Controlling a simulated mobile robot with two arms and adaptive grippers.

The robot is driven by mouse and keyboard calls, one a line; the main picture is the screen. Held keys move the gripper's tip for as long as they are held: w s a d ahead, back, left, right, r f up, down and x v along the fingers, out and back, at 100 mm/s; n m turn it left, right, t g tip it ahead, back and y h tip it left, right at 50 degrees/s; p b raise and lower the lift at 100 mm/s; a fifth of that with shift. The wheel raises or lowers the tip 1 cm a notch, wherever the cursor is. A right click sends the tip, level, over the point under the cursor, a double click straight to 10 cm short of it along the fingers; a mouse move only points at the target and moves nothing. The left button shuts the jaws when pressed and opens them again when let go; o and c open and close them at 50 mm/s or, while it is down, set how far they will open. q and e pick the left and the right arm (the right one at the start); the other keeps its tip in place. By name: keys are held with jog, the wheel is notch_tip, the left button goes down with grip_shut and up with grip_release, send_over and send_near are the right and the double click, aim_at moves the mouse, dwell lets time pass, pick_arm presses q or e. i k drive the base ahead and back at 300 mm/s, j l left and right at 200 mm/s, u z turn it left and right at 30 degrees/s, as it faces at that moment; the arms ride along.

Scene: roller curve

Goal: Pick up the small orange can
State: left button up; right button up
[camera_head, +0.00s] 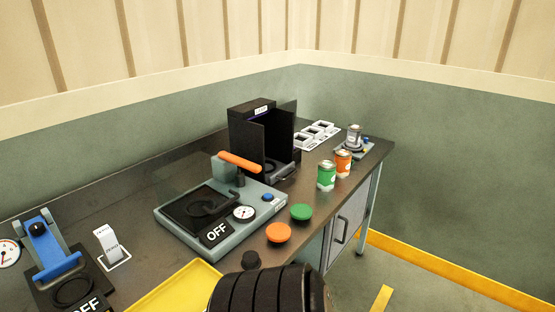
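The small orange can (343,163) stands upright near the right end of the workbench, with a silver top and a pale mark on its label. A green can (326,175) of similar size stands just in front of it, to its left. A black ribbed part, probably of my own arm, fills the bottom middle of the view, well short of the cans. No gripper fingers show, so neither gripper can be placed relative to the can.
The workbench (130,189) carries a grey press with an orange handle (240,162), a black open box (250,134), an orange disc (278,232), a green disc (301,212), white square holders (316,133) and a small device (354,143) behind the cans. A yellow tray (170,291) lies front left.

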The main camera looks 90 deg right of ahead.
aim_at(342, 157)
jog(key=z, duration=3.25)
jog(key=i+l+u, duration=0.15)
jog(key=u, duration=0.2)
jog(key=i+l+u, duration=0.15)
jog(key=u, duration=0.2)
jog(key=i+l+u, duration=0.15)
jog(key=u, duration=0.25)
jog(key=l, duration=0.1)
